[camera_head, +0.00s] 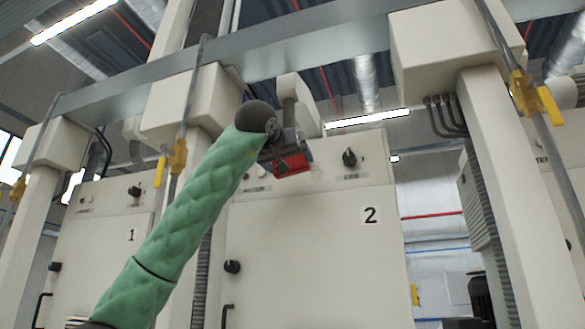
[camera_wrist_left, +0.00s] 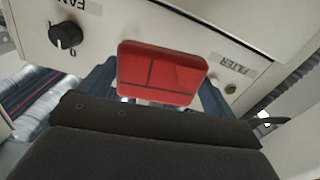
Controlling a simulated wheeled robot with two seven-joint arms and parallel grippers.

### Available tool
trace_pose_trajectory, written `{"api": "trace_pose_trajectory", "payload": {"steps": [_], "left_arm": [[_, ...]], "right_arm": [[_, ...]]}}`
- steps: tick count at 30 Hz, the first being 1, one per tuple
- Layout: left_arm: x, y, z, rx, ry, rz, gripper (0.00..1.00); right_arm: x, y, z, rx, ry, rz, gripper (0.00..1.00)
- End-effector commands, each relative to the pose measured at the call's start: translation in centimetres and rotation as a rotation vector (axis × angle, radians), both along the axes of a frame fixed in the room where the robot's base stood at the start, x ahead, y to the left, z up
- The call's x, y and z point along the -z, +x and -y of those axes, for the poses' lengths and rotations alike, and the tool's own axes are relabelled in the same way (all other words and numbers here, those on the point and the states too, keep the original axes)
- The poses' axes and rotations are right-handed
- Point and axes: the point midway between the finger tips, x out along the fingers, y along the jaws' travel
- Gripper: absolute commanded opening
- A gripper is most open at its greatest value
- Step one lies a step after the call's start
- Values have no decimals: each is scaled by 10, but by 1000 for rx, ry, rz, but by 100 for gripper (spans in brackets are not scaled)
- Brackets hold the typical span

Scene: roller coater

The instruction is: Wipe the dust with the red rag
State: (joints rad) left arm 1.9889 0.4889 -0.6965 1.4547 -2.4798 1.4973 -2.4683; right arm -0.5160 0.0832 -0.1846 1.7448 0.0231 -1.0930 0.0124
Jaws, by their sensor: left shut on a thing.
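The red rag (camera_head: 293,163) is at the upper part of the cabinet marked 2. It also shows in the left wrist view (camera_wrist_left: 162,70) as a flat red block with dark lines. My left gripper (camera_head: 283,155) is shut on it, in front of the panel between a small light knob and a black knob. I cannot tell whether the rag touches the panel. In the left wrist view, the rag covers part of the panel between the FAN and FILTER labels. No dust can be made out. My right gripper is not in view.
The cabinet marked 2 (camera_head: 310,265) has a black knob (camera_head: 349,157) to the right of the rag and another (camera_head: 232,266) lower down. A cabinet marked 1 (camera_head: 100,235) stands to the left. Posts, a grey overhead beam (camera_head: 300,43) and yellow valve handles (camera_head: 178,157) surround the arm.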

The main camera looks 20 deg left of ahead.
Motion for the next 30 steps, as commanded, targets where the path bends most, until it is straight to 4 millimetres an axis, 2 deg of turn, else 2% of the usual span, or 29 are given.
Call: {"api": "trace_pose_trajectory", "payload": {"steps": [5,13,23,30], "left_arm": [[-1,7,1,2,1,0,72],[-1,33,2,2,0,-1,72],[-1,55,3,2,1,1,72],[0,58,2,1,1,1,72]], "right_arm": [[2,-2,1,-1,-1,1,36],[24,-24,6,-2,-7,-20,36],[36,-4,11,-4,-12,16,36],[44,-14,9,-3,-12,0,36]]}}
